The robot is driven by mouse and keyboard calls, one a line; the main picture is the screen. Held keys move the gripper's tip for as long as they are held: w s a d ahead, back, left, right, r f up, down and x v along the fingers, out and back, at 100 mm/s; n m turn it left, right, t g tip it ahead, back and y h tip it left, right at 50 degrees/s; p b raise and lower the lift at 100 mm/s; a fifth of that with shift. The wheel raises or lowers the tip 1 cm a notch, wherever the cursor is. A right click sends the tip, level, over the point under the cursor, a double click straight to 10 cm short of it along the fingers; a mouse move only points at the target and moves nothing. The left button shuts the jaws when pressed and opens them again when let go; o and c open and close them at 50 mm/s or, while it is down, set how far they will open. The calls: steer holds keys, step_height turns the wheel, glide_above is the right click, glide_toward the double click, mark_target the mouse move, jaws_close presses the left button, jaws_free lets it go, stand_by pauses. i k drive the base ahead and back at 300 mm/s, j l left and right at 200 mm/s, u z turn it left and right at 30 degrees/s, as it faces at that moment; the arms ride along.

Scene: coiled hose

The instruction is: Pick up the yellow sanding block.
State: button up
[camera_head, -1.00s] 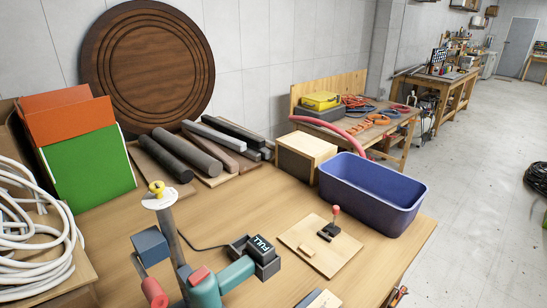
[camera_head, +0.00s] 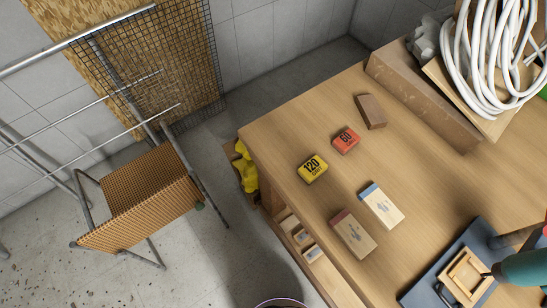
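The yellow sanding block (camera_head: 313,169), marked 120 grit in black, lies on the wooden workbench (camera_head: 300,205) near its left edge. It stands apart from the red-orange block marked 60 (camera_head: 346,140) just up and to the right of it. Nothing covers the yellow block. My gripper is not in view.
A brown block (camera_head: 371,111) and two pale wooden blocks, one blue-ended (camera_head: 381,206) and one pink-ended (camera_head: 353,234), lie nearby. A blue mat (camera_head: 416,293) with a small wooden tray is lower right. Coiled white hose (camera_head: 490,50) sits upper right. A woven chair (camera_head: 140,200) stands left.

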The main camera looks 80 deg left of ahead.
mark_target(313, 169)
steer(key=j+u, duration=0.15)
steer(key=u, duration=2.35)
steer(key=z, duration=2.6)
steer(key=k+j, duration=0.15)
steer(key=k, duration=0.15)
steer(key=k+j+u, duration=0.1)
steer(key=u, duration=2)
steer(key=i+j, duration=0.15)
steer(key=j, duration=0.2)
steer(key=i+j+z, duration=0.1)
steer(key=i+j, duration=0.2)
steer(key=j, duration=0.35)
steer(key=i+z, duration=0.05)
